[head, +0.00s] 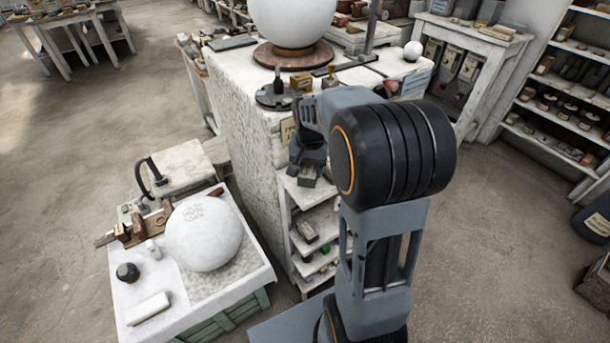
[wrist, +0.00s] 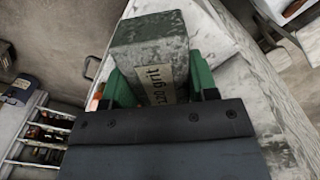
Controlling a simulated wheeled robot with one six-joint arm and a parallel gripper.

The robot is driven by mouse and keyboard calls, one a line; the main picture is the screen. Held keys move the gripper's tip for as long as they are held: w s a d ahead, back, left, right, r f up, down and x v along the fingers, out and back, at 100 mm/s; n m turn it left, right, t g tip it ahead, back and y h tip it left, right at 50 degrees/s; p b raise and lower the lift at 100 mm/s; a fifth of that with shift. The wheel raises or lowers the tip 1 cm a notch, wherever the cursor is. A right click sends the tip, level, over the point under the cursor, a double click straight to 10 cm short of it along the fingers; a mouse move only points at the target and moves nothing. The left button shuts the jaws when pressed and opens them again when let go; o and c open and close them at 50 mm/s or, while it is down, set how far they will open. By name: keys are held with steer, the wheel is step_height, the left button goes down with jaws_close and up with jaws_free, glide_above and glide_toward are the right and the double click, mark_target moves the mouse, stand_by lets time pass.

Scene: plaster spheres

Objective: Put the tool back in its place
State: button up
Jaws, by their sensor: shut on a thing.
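A grey speckled sanding block (wrist: 150,42) with a cream label reading "220 grit" is held between the green fingers of my gripper (wrist: 162,82) in the wrist view. In the head view my gripper (head: 309,166) points down beside the white cabinet (head: 240,105), with the block (head: 307,177) partly showing under it. The block is just above the top of the cabinet's open side shelves (head: 316,215); I cannot tell whether it touches them. Part of the gripper is hidden by the arm.
A similar block (head: 306,231) lies on a lower shelf, with small coloured items below. A large white sphere (head: 203,234) sits on the low bench (head: 240,278) at left. Another sphere (head: 292,18) stands on the cabinet.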

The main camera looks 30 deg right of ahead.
mark_target(305, 170)
steer(key=shift+w+f, duration=1.25)
steer(key=shift+f, duration=0.2)
steer(key=shift+w+f, duration=0.1)
steer(key=shift+f, duration=1.5)
steer(key=shift+f, duration=0.1)
steer(key=o, duration=1.1)
steer(key=shift+c, duration=0.2)
